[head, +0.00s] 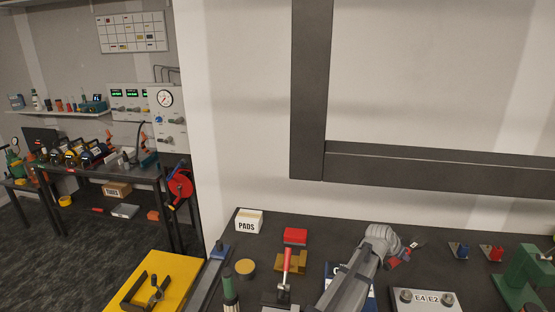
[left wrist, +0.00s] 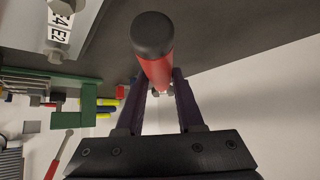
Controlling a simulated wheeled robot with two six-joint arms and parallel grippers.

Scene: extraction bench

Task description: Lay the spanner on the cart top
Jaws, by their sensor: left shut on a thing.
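In the left wrist view my left gripper (left wrist: 160,92) is shut on a thick red bar with a rounded black end, which I take for the spanner (left wrist: 155,62). The black end points towards the camera. Its far end is hidden, so I cannot make out any jaw. In the head view a yellow top (head: 160,272), which looks like the cart top, stands at the lower left beside the bench. A black fixture with a knob (head: 150,295) sits on it.
The dark bench (head: 330,238) holds a PADS box (head: 248,221), a red block (head: 295,236), an E4 E2 plate (head: 425,301) and a green fixture (head: 522,275). The yellow top has bare room around its black fixture. Another loaded bench (head: 100,172) stands at the far left.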

